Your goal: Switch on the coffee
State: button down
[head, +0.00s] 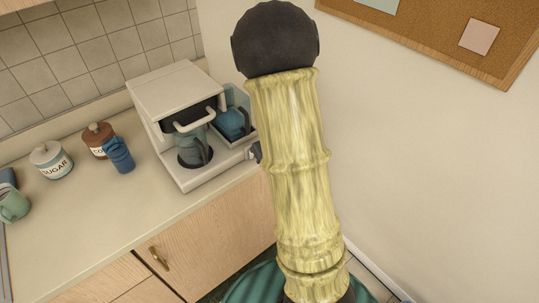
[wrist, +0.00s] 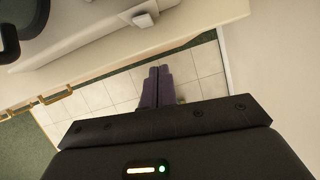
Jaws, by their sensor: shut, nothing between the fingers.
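The white coffee machine (head: 165,95) stands on the counter, with a grey-blue jug (head: 190,147) on its dark round plate. Its pale body also shows along the top of the wrist view (wrist: 90,42). There, a small pale block (wrist: 143,20), which looks like a switch, sits on the machine's front edge. My gripper (wrist: 158,73) is shut and empty, apart from the block and below it in that picture. In the head view my arm hides most of the gripper; a small dark part shows by the machine's right front corner.
A blue container (head: 232,122) sits at the machine's right side. A sugar jar (head: 50,160), a brown-lidded jar (head: 98,138), a blue bottle (head: 118,155) and a green mug (head: 13,204) stand to the left. A cabinet handle (head: 157,257) juts out below the counter. The wall is close on the right.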

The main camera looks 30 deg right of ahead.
jog(key=shift+w+a+f+p, duration=0.1)
jog(key=shift+w+f+p, duration=0.25)
jog(key=shift+w, duration=0.5)
jog(key=shift+w+a+f+p, duration=0.15)
jog(key=shift+w+f, duration=0.45)
jog(key=shift+w, duration=0.3)
jog(key=shift+w+f+p, duration=0.25)
jog(key=shift+w+f, duration=0.2)
jog(key=shift+w, duration=0.4)
